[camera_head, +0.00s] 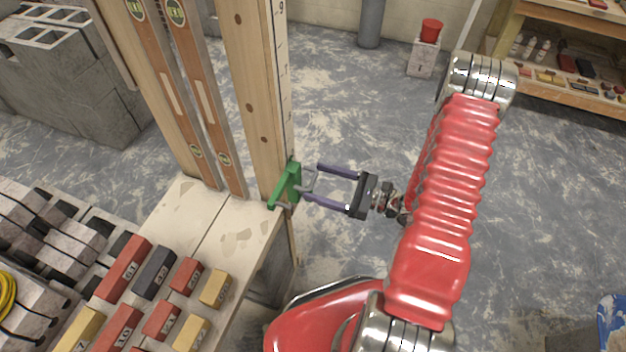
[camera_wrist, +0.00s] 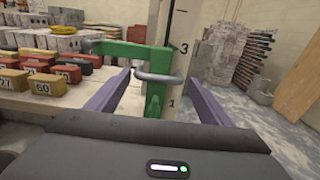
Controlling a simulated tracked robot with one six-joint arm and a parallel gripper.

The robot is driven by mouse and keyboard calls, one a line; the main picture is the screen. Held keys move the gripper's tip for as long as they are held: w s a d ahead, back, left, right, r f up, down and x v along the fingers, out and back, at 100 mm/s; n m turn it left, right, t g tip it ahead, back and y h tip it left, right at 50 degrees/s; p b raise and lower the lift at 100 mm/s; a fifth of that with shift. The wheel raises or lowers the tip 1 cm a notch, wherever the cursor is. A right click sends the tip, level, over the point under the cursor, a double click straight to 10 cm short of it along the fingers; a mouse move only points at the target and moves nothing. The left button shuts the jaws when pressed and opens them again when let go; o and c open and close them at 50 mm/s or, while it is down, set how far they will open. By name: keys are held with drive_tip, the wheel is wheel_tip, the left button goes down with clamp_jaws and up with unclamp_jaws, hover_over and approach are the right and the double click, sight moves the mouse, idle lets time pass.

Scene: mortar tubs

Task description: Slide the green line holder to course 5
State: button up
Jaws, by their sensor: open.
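The green line holder (camera_head: 287,186) sits low on the wooden post (camera_head: 256,95), near the bench top. It also shows in the wrist view (camera_wrist: 128,52), with a grey loop handle (camera_wrist: 158,77) on its near side. The post's white scale strip (camera_wrist: 176,28) shows a 3 beside the holder's upper part and a 1 below. The holder's exact course is hard to tell. My gripper (camera_head: 311,182) is open, its two purple fingers pointing at the holder. In the wrist view the fingers lie on either side of the handle, with nothing gripped.
Two spirit levels (camera_head: 208,95) lean beside the post. Numbered red, dark and yellow blocks (camera_head: 123,268) lie on the bench at left, with grey blocks (camera_head: 72,247) behind. A shelf (camera_head: 560,85) stands far right. The floor right of the post is mostly clear.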

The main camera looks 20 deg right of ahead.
drive_tip(key=shift+x, duration=1.3)
drive_tip(key=shift+c, duration=0.5)
